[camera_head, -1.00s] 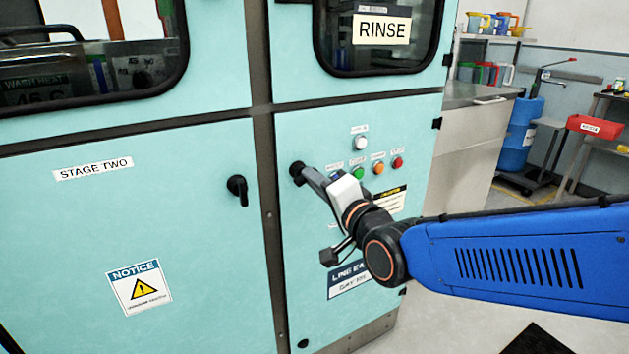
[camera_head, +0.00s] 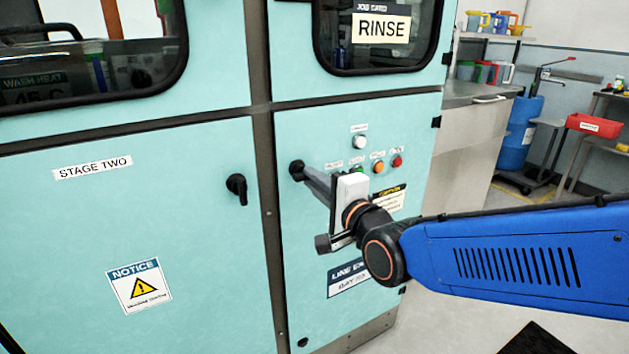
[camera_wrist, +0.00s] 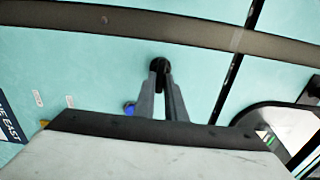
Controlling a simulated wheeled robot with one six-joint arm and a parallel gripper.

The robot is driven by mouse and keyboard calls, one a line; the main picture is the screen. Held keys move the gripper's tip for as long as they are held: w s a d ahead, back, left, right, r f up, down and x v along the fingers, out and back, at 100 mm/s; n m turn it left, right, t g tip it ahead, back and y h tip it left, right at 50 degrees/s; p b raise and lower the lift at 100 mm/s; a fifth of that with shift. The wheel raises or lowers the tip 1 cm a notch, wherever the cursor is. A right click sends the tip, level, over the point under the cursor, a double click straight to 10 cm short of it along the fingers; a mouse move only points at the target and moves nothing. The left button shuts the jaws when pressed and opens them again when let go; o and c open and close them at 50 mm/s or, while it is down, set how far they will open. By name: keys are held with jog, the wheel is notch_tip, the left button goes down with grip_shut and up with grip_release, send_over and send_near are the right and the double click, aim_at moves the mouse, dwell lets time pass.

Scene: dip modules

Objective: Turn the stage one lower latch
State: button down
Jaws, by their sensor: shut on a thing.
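A black latch (camera_head: 297,170) sits at the left edge of the teal lower panel with the push buttons. It also shows in the wrist view (camera_wrist: 159,64), between the tips of my grey fingers. My gripper (camera_head: 303,172) is shut on this latch, and the fingers hide most of its handle. I cannot tell the exact angle of the handle. Another black latch (camera_head: 237,188), with its handle hanging down, is on the door marked STAGE TWO (camera_head: 93,168) to the left. No stage one label is readable.
Several coloured push buttons (camera_head: 378,166) sit just right of my gripper, partly hidden by it. A dark vertical post (camera_head: 265,200) stands between the two panels. A steel counter (camera_head: 470,150) and blue drum (camera_head: 516,135) are at the right, with open floor in front.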

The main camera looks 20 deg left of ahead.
jog(key=c, duration=1.8)
grip_release()
jog(key=v, duration=1.7)
jog(key=shift+s+d+f, duration=0.1)
jog(key=shift+d, duration=0.05)
